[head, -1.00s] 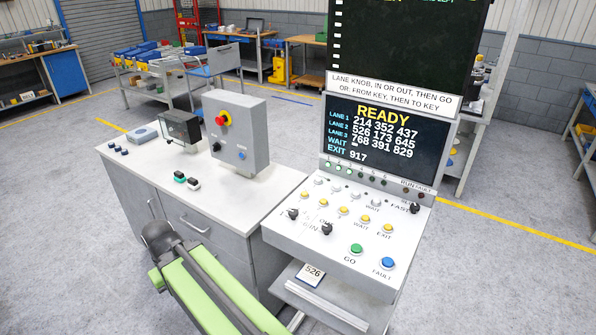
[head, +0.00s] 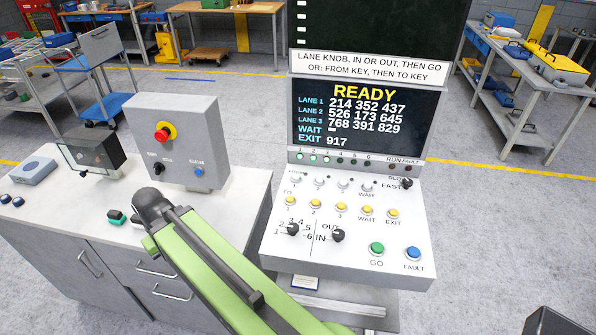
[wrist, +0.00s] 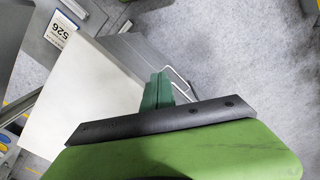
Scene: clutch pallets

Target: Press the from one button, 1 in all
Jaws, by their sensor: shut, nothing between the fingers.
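The control panel (head: 262,250) stands right of centre in the head view, with a sloping white face. The from one button (head: 296,180) appears to be the leftmost of the pale upper row; its small label is blurred. A row of yellow buttons, the first at left (head: 289,202), lies just below it. My gripper (wrist: 157,88) shows in the wrist view as green fingers, shut and empty, apart from the panel buttons. I cannot make out its fingertips in the head view.
Two black knobs, left (head: 292,229) and right (head: 338,235), a green GO button (head: 376,249) and a blue FAULT button (head: 413,254) are on the panel. A grey cabinet (head: 230,215) with a red-knobbed box (head: 190,130) stands left.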

